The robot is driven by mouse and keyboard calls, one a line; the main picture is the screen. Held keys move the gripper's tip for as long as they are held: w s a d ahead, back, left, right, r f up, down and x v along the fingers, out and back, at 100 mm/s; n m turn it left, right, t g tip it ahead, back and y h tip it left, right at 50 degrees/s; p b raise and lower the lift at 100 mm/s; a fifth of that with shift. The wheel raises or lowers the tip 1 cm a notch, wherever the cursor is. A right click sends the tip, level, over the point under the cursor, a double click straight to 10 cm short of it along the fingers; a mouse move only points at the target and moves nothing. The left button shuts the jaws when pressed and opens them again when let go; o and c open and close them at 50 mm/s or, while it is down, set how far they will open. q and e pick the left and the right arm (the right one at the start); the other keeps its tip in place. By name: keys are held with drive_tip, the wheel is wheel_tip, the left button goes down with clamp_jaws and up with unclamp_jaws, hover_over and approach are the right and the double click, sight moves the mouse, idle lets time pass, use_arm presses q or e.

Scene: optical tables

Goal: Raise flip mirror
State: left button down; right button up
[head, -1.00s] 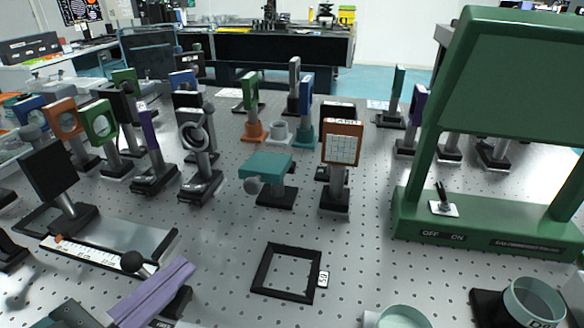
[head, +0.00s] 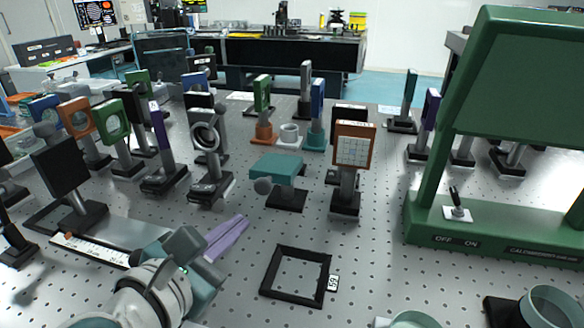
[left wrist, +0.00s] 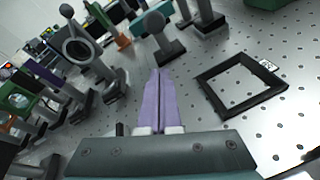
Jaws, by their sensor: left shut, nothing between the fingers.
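A teal flat plate on a black post base, which I take to be the flip mirror (head: 279,167), lies level in the middle of the table. A grey round knob (head: 262,186) sits at its left front side. The plate and knob also show at the top of the left wrist view (left wrist: 153,22). My left gripper (head: 242,219) is at the lower left of the head view, its long purple fingers shut together and empty. The fingertips, also clear in the left wrist view (left wrist: 160,72), point toward the knob and are apart from it.
A black square frame (head: 265,285) lies flat to the right of my left gripper. A post with an orange-framed grid card (head: 354,150) stands right of the plate. Several mounted optics stand at the left. A big green frame with a switch (head: 457,213) stands at the right.

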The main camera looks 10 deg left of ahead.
sight(274, 173)
use_arm(q)
drive_tip(key=shift+w+d+r+p, duration=0.3)
drive_tip(key=shift+d+r+p, duration=0.1)
drive_tip(key=shift+r, duration=0.35)
drive_tip(key=shift+w+d+r+p, duration=0.3)
drive_tip(key=shift+d+r, duration=0.1)
drive_tip(key=shift+r, duration=0.35)
use_arm(e)
drive_tip(key=shift+r, duration=1.4)
